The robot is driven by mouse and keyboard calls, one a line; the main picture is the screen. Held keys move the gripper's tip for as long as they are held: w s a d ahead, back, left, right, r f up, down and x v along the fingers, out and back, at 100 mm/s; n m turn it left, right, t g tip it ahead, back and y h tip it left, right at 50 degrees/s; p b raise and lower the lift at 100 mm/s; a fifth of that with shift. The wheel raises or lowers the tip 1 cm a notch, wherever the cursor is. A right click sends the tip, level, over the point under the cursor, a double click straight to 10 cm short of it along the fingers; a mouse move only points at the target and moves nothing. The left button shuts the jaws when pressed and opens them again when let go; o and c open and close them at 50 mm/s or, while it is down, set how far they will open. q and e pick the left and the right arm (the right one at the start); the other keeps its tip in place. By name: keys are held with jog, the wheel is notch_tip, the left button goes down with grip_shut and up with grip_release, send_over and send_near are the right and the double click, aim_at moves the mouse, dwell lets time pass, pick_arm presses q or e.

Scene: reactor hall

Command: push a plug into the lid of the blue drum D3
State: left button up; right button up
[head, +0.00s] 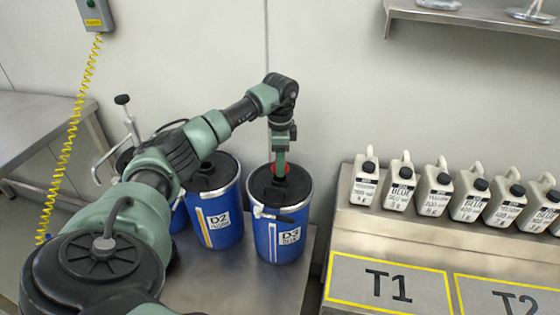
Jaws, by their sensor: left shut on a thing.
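The blue drum D3 (298,240) stands on a metal surface and carries a white label. Its dark lid (298,190) has a metal clamp ring around it. My left gripper (280,170) points straight down over the back part of this lid. The gripper hides part of the plug. I cannot tell whether the plug touches the lid or sits in a hole. My right gripper is not in view.
The blue drum D2 (222,225) stands left of D3, partly behind my left arm. Several white jugs (436,190) line the bench on the right, behind mats T1 (390,285) and T2 (510,295). A shelf (470,22) hangs above. A yellow coiled cord (72,130) hangs at left.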

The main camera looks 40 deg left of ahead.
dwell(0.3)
pick_arm(q)
jog(key=shift+r+p, duration=0.15)
jog(key=shift+p, duration=0.25)
jog(key=shift+f, duration=0.3)
jog(key=shift+f+b, duration=0.55)
jog(key=shift+f, duration=0.6)
jog(key=shift+f, duration=0.1)
jog(key=shift+p, duration=0.65)
dwell(1.0)
jog(key=shift+s+f, duration=0.1)
jog(key=shift+f, duration=0.6)
dwell(0.9)
